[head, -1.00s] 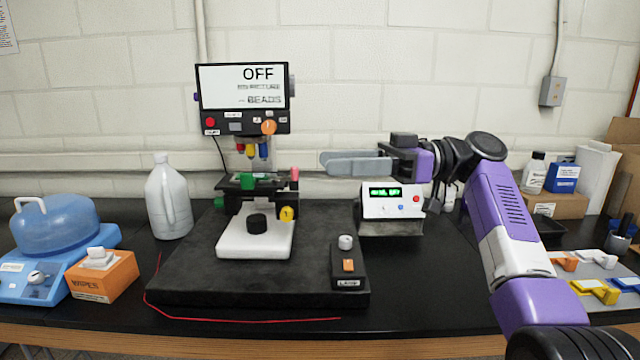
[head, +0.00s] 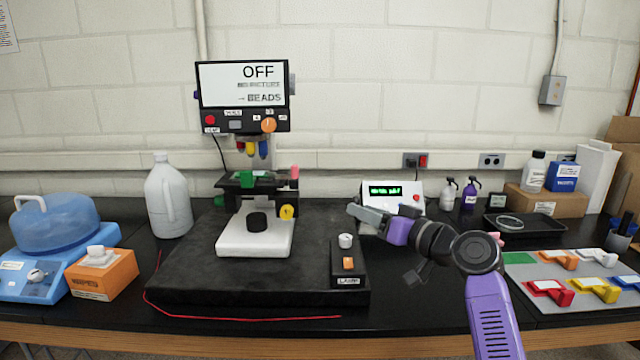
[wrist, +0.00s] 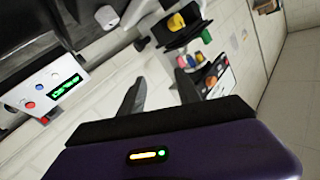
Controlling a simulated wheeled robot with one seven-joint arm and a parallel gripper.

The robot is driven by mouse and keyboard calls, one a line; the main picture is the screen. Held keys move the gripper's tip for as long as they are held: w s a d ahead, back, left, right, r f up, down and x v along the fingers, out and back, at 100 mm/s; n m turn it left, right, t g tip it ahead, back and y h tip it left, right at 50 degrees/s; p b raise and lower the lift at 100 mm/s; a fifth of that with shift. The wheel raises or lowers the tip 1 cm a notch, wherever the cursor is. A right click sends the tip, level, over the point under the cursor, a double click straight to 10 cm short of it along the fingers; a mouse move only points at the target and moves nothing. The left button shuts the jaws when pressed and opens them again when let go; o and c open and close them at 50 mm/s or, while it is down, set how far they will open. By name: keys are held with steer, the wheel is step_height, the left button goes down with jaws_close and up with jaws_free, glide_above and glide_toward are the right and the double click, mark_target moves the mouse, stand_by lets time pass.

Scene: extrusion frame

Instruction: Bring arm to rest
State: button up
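My purple arm (head: 490,315) is folded back on the right side of the head view. My gripper (head: 360,212) points left, in front of the white control box with the green display (head: 390,191), and hides part of it. In the wrist view my gripper (wrist: 160,88) has its two grey fingers apart, with nothing between them. The picture there is tilted, with the same box (wrist: 45,90) at the left.
A microscope with a screen reading OFF (head: 243,85) stands on a black base (head: 190,275). A lamp switch box (head: 347,268) sits at that base's right front. Coloured parts lie on a grey mat (head: 535,290) to the right. A black tray (head: 545,229) is behind them.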

steer(key=s+d+f+m+t+h, duration=0.2)
steer(key=s+d+f+h, duration=0.1)
steer(key=f, duration=0.4)
steer(key=s+d+f+m+t+h, duration=0.1)
steer(key=s+d+f+m+h, duration=0.2)
steer(key=f, duration=0.4)
steer(key=s+d+f+m+t+h+b, duration=0.1)
steer(key=s+d+f+h, duration=0.1)
steer(key=s+f, duration=0.3)
steer(key=s+d+f+m+t+h, duration=0.1)
steer(key=s+d+f, duration=0.1)
steer(key=s, duration=0.6)
steer(key=s+f+n+g+h+b, duration=0.1)
steer(key=s+f+g, duration=0.1)
steer(key=s, duration=1.9)
steer(key=s+f+n+g+h+b, duration=0.1)
steer(key=s+f+n+b, duration=0.1)
steer(key=s, duration=2)
steer(key=shift+s+f+g, duration=0.15)
steer(key=shift+f+g, duration=0.25)
steer(key=shift+f, duration=0.3)
steer(key=shift+c, duration=0.2)
